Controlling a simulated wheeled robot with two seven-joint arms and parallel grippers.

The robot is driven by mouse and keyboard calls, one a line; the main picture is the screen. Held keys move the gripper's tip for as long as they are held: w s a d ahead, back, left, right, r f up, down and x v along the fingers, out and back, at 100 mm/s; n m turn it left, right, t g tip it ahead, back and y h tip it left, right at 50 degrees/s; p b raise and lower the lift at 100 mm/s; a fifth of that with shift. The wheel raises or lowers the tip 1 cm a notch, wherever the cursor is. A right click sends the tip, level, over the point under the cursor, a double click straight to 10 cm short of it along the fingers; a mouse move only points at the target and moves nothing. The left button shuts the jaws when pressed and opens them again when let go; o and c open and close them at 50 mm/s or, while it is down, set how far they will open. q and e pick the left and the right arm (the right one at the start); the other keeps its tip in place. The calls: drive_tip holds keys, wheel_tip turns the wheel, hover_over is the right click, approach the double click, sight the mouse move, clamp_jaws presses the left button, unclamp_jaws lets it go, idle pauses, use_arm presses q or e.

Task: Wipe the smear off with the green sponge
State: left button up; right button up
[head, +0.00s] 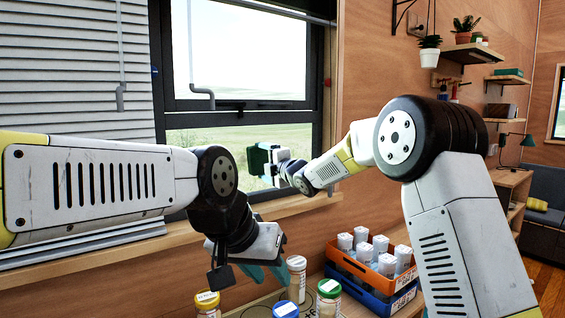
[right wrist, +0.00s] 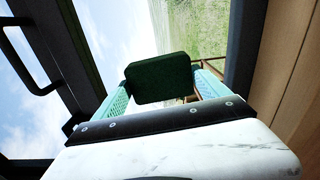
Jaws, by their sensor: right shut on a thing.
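My right gripper (head: 270,163) is shut on the green sponge (head: 257,159) in front of the lower window pane (head: 205,140). In the right wrist view, the dark green sponge (right wrist: 160,78) sits between the two teal fingers. I cannot tell whether the sponge touches the glass. I cannot make out a smear in either view; the sponge and my arms hide part of the pane. My left gripper (head: 265,273) hangs low in front of the sill, its teal fingers apart and nothing seen between them, above several jars.
Jars with yellow (head: 207,302), blue (head: 286,310) and green (head: 329,296) lids stand below my left gripper. An orange crate (head: 350,266) of white-capped containers is stacked on a blue crate (head: 350,283) to the right. The wooden sill (head: 300,205) and dark window frame (head: 315,90) border the pane.

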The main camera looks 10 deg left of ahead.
drive_tip(key=shift+s+a, duration=2.65)
drive_tip(key=shift+s, duration=0.25)
drive_tip(key=shift+s, duration=0.1)
drive_tip(key=shift+v, duration=2.9)
drive_tip(key=shift+d, duration=0.25)
drive_tip(key=v, duration=0.2)
drive_tip(key=shift+s+d, duration=0.2)
drive_tip(key=shift+d, duration=0.05)
drive_tip(key=shift+x, duration=3.4)
